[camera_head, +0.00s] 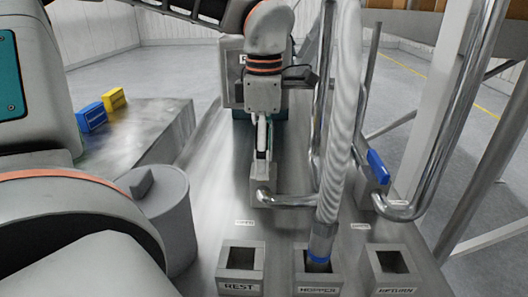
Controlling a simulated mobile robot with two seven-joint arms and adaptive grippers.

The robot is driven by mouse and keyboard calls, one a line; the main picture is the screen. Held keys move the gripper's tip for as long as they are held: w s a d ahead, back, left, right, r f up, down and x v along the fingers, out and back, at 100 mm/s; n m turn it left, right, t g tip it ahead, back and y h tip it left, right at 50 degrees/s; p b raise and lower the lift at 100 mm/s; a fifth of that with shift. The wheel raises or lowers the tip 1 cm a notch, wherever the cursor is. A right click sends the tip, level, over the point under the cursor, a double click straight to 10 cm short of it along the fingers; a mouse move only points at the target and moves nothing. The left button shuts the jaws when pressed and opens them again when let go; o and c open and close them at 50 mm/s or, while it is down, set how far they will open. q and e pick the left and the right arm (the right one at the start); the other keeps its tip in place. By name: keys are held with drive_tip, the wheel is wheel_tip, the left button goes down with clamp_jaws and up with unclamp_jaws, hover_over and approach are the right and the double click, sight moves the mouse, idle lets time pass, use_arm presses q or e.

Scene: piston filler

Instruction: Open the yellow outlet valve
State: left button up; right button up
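One gripper (262,150), seemingly my left, points down in the middle, in front of a grey box (232,75). Its slim fingers are seen edge-on just above a steel pipe end (285,200). I cannot tell whether they are open, shut or touching anything. No yellow valve handle is clearly visible; the area behind the gripper is hidden. A small yellow block (114,99) stands on the grey surface at the left, but I cannot tell whether it is the outlet valve. My other gripper is not in view.
A blue handle (377,166) sits by the right pipe (440,150). A ribbed hose (340,110) ends in the HOPPER socket (318,284), between the REST socket (240,270) and another socket (391,265). A blue block (91,117) stands beside the yellow one. A grey cylinder (165,215) is at left.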

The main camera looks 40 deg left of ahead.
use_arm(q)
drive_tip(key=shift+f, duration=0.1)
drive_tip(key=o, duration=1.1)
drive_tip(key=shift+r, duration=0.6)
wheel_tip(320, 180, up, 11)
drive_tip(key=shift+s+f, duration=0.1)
